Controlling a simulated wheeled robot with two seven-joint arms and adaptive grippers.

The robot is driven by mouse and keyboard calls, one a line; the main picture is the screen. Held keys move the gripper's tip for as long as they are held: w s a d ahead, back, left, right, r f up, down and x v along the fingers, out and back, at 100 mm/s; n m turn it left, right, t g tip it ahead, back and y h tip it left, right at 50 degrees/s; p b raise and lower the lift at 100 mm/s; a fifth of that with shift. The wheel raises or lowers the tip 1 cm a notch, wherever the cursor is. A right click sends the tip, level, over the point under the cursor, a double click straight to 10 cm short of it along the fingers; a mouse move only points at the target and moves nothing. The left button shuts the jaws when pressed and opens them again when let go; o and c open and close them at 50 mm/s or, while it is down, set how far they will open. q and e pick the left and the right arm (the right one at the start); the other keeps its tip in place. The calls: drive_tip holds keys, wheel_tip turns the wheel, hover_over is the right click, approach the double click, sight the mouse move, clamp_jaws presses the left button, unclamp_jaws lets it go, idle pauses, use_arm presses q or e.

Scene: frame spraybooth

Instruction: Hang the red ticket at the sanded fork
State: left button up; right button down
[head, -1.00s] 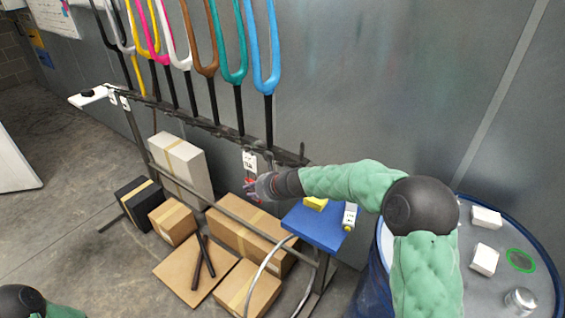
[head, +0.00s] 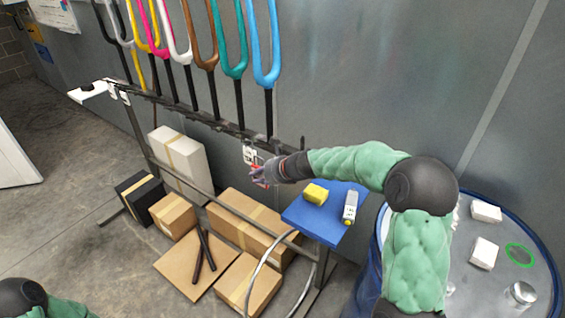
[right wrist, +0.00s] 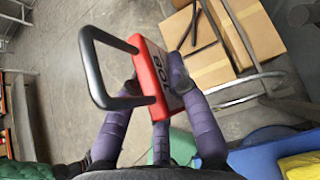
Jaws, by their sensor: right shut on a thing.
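My right gripper (head: 258,174) is shut on the red ticket (right wrist: 153,80). In the right wrist view its purple fingers grip the ticket's lower part, and a black loop (right wrist: 92,70) sticks out to the left, empty. In the head view the ticket is a small red patch, mostly hidden by the gripper, just below the rack's bar. Several forks hang in a row: the blue fork (head: 264,45), teal fork (head: 242,60) and brown fork (head: 206,60) are nearest the gripper. I cannot tell which fork is sanded. My left gripper is out of view.
A white tag (head: 249,154) hangs from the rack bar (head: 205,122) right beside the gripper. Cardboard boxes (head: 240,220) lie under the rack. A blue drum (head: 547,250) stands at right.

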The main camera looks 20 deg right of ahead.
drive_tip(key=w+d+f+b, duration=0.1)
drive_tip(key=w+d+f, duration=0.5)
drive_tip(key=d, duration=0.5)
drive_tip(key=shift+w+d+f, duration=0.2)
drive_tip(key=shift+w+f, duration=0.15)
drive_tip(key=shift+f, duration=0.25)
drive_tip(key=shift+f, duration=0.1)
drive_tip(key=shift+f+b, duration=0.15)
drive_tip(key=shift+b, duration=0.15)
drive_tip(key=c, duration=1.2)
unclamp_jaws()
